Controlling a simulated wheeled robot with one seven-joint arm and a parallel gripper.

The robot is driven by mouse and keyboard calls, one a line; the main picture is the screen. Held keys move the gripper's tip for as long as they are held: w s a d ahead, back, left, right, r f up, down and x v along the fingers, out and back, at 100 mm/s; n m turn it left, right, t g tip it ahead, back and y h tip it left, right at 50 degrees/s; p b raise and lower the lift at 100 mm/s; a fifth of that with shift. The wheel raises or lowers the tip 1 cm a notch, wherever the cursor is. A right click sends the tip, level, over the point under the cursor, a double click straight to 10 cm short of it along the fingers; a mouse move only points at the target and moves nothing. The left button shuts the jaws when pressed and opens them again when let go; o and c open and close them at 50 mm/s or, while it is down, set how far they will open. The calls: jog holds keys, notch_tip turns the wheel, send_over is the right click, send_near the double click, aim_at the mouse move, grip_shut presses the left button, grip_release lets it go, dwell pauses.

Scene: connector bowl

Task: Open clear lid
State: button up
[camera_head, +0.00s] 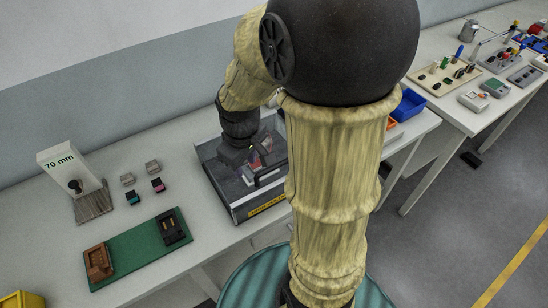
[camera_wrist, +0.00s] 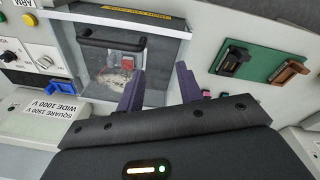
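A reddish and pale item (camera_wrist: 113,75) shows blurred through the lid. My gripper (camera_wrist: 160,82) is open and empty, its two purple fingers apart. The fingers appear above the lid and apart from the handle. In the head view my arm hides the right part of the box.
A green board (camera_head: 140,250) with black and brown connector holders lies left of the box. Several small connectors lie behind it, near a "70 mm" stand (camera_head: 62,163). A control panel (camera_wrist: 32,50) with knobs is beside the box. A blue bin (camera_head: 408,104) stands to the right.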

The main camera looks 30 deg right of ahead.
jog(key=w+d+r+n+g+p, duration=0.2)
jog(key=w+d+r+n, duration=0.4)
jog(key=n, duration=0.7)
jog(key=d+r+g, duration=0.1)
jog(key=d+r, duration=0.1)
jog(key=d, duration=0.2)
jog(key=shift+w+n+g+p, duration=0.3)
jog(key=shift+p, duration=0.05)
jog(key=shift+f, duration=0.2)
jog(key=s+f, duration=0.1)
jog(key=f, duration=0.4)
jog(key=s+f+p, duration=0.1)
jog(key=f, duration=0.5)
jog(key=s+f, duration=0.1)
jog(key=f, duration=0.4)
jog(key=shift+s+f, duration=0.2)
jog(key=shift+f, duration=0.2)
grip_shut()
